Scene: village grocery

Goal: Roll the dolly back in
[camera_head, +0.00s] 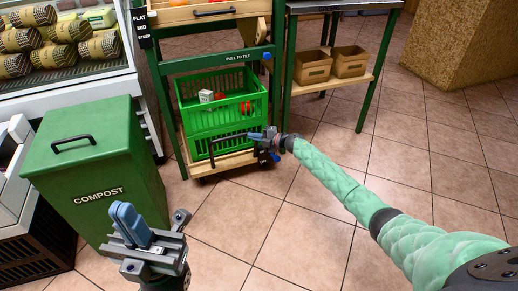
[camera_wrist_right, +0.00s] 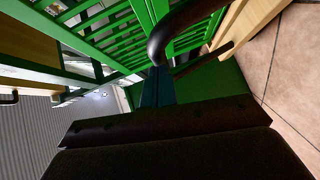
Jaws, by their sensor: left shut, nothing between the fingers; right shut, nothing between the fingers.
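The dolly (camera_head: 232,163) is a low wooden platform under the green frame stand, carrying stacked green crates (camera_head: 222,119). A thin dark handle (camera_head: 227,144) shows at its front. My right gripper (camera_head: 262,138) is shut at the crate's front right, close to the handle's right end. In the right wrist view, its fingers (camera_wrist_right: 162,86) are shut beside a dark curved bar (camera_wrist_right: 178,28), with green crate slats (camera_wrist_right: 95,38) behind; whether they touch the bar I cannot tell. My left gripper (camera_head: 130,224) is shut and empty in front of the compost bin.
The green compost bin (camera_head: 98,170) stands left of the dolly. A green-legged table (camera_head: 330,79) with two cardboard boxes (camera_head: 313,68) on its shelf stands to the right. The stand's post (camera_head: 168,110) flanks the crates. Tiled floor (camera_head: 300,225) in front is clear.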

